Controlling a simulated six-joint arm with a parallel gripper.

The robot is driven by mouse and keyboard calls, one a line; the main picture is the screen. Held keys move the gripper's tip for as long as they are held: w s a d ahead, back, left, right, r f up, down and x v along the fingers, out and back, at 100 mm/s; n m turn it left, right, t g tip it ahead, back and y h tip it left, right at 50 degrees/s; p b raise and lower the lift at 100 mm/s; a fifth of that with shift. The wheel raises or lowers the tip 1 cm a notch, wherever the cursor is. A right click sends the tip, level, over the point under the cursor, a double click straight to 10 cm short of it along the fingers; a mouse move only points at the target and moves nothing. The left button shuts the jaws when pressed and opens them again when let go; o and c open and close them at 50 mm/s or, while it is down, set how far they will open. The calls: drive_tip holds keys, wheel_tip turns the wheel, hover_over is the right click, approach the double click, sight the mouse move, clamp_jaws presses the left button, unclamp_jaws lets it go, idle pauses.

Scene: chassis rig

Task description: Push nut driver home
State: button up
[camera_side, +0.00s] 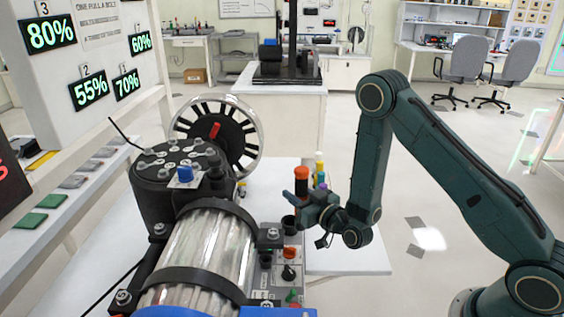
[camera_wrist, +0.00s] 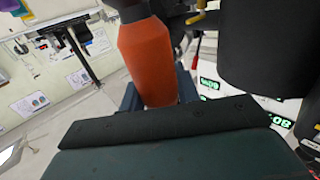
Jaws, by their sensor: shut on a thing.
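My gripper (camera_side: 303,205) is shut on an upright tool with an orange handle, which I take to be the nut driver (camera_side: 301,173). A dark band shows below its orange top. In the wrist view the orange handle (camera_wrist: 147,55) stands between my fingers, with a black part at the picture's top edge. The tool's lower end is hidden behind my fingers in the side view. A black round holder (camera_side: 289,223) lies just below and left of my fingers; I cannot tell whether the tool touches it.
A rig with a black drum (camera_side: 170,190), a clear cylinder (camera_side: 205,250) and a spoked wheel (camera_side: 225,130) stands left of my gripper. Several coloured knobs or handles (camera_side: 289,253) sit in a row below. A yellow-topped item (camera_side: 319,165) stands behind. The white table (camera_side: 350,255) is clear at right.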

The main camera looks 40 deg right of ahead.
drive_tip(key=w+d+r+m+h, duration=0.1)
drive_tip(key=w+r, duration=0.1)
drive_tip(key=w, duration=0.3)
drive_tip(key=shift+w+d+r+h, duration=0.2)
drive_tip(key=shift+d+r+h, duration=0.1)
drive_tip(key=shift+d+r, duration=0.1)
idle(0.4)
drive_tip(key=shift+a+f, duration=0.1)
drive_tip(key=shift+f, duration=0.05)
idle(0.4)
drive_tip(key=shift+f, duration=2.05)
drive_tip(key=shift+f, duration=2.25)
idle(1.8)
